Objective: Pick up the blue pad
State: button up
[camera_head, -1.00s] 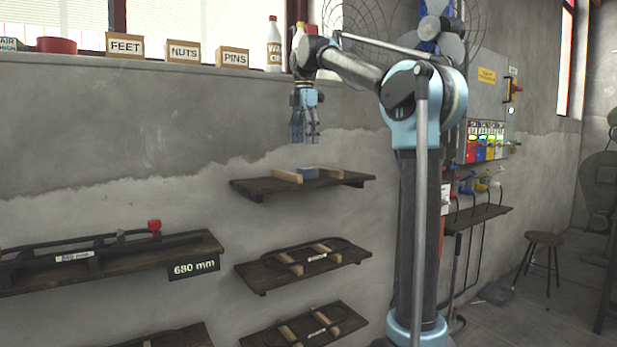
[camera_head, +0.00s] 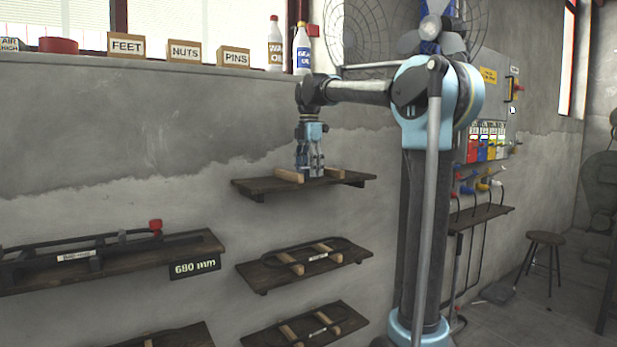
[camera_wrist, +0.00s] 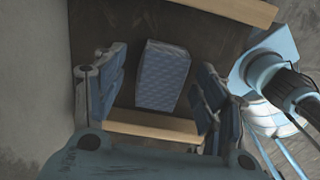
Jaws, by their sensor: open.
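The blue pad (camera_wrist: 162,77) lies on the dark upper shelf (camera_head: 262,187), between two wooden strips, and shows clearly in the wrist view. In the head view my gripper covers most of it. My gripper (camera_head: 309,174) points down over the shelf, its fingertips low between the strips. In the wrist view my gripper (camera_wrist: 157,98) is open, with one finger to the left and one to the right of the pad. Gaps show between the fingers and the pad.
The near wooden strip (camera_wrist: 150,126) and the far wooden strip (camera_wrist: 235,8) flank the pad. Two lower shelves, one of them the middle shelf (camera_head: 258,275), hold dark frames. A ledge above carries labelled boxes (camera_head: 184,52) and bottles (camera_head: 275,45). The grey wall is close behind.

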aim_at(309, 168)
jog(key=shift+f, duration=0.1)
jog(key=c, duration=1.1)
jog(key=shift+o, duration=0.2)
notch_tip(309, 168, up, 10)
jog(key=o, duration=0.4)
jog(key=c, duration=0.4)
